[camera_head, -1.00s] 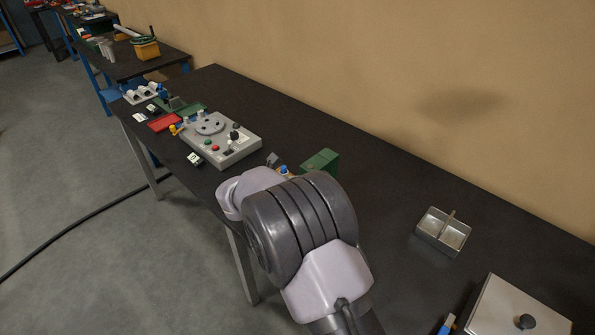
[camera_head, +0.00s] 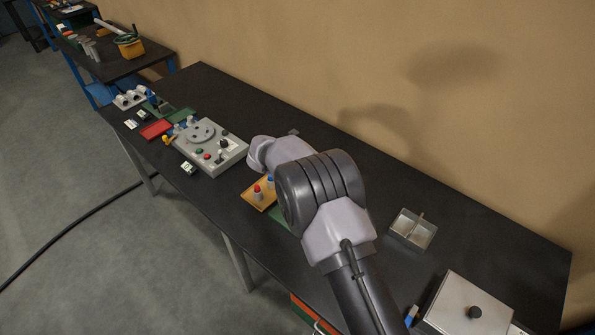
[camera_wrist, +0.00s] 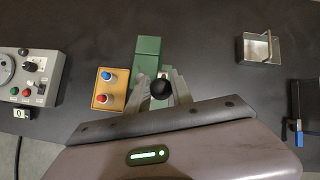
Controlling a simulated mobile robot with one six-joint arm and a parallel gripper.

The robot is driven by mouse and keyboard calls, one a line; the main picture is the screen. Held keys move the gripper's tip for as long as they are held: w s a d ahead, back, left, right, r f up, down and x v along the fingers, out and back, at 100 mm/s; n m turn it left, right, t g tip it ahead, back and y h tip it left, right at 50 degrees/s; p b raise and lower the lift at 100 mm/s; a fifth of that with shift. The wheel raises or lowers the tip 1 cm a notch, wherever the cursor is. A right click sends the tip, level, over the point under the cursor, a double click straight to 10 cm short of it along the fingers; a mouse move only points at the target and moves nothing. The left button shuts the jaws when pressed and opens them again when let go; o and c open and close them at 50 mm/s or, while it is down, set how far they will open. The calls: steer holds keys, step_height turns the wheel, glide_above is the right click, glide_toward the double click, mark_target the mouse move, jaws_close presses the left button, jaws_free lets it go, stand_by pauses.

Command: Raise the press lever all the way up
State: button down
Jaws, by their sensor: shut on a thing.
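The press is a green block-shaped body (camera_wrist: 147,52) at the upper middle of the wrist view. Its lever ends in a black ball knob (camera_wrist: 161,89), seen close to the camera. My gripper (camera_wrist: 162,87) is shut on the lever, with a grey finger on either side of the knob. The lever's shaft is mostly hidden below the knob. In the head view my arm covers the gripper and lever; only a green edge of the press (camera_head: 283,217) shows beside it.
A yellow box (camera_head: 258,193) with red and blue buttons stands left of the press. Further left is a grey control panel (camera_head: 211,148). The wall runs behind the bench.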

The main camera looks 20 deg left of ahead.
steer(key=shift+w+d+r, duration=0.1)
steer(key=shift+w+d, duration=0.1)
steer(key=shift+w, duration=0.1)
stand_by(0.4)
steer(key=c, duration=1.2)
jaws_free()
steer(key=shift+d, duration=0.1)
steer(key=shift+o, duration=0.2)
steer(key=shift+w, duration=0.15)
steer(key=shift+s+r, duration=0.25)
steer(key=shift+s, duration=0.05)
steer(key=v, duration=1.6)
steer(key=shift+s+r, duration=0.15)
steer(key=shift+r, duration=0.05)
